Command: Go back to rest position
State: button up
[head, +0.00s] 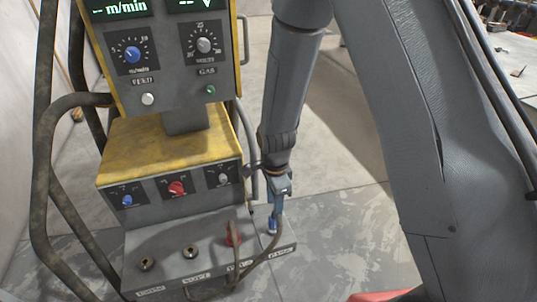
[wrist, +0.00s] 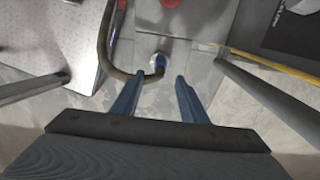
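The yellow-and-grey machine (head: 170,152) stands at the left of the head view, with a row of sockets on its low front ledge. My gripper (head: 277,212) points down over the ledge's right end, just above a blue plug (head: 271,226). In the wrist view my gripper (wrist: 155,80) has its two blue fingers spread, with nothing held between them. The blue plug (wrist: 157,64) shows just beyond the fingertips, with a dark cable curving off to the left. A red plug (head: 233,236) sits in the socket to its left.
Two uncovered sockets (head: 190,251) lie left of the red plug. Dark tubular rails and cables (head: 45,180) run along the machine's left side. Open tiled floor (head: 345,235) lies to the right of the machine. A cluttered surface (head: 510,48) shows at the top right.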

jog(key=s+d+r+n+p, duration=0.2)
jog(key=s+d+r+n, duration=0.3)
jog(key=r, duration=0.3)
jog(key=s+d+r+n+p, duration=0.2)
jog(key=s+d+r+n, duration=0.3)
jog(key=r, duration=0.4)
jog(key=s+d+r+n+p, duration=0.2)
jog(key=s+d+r+n, duration=0.2)
jog(key=r, duration=0.5)
jog(key=shift+s+d+r+n+p, duration=0.15)
jog(key=shift+s+d+n+p, duration=0.2)
jog(key=shift+s+d, duration=0.25)
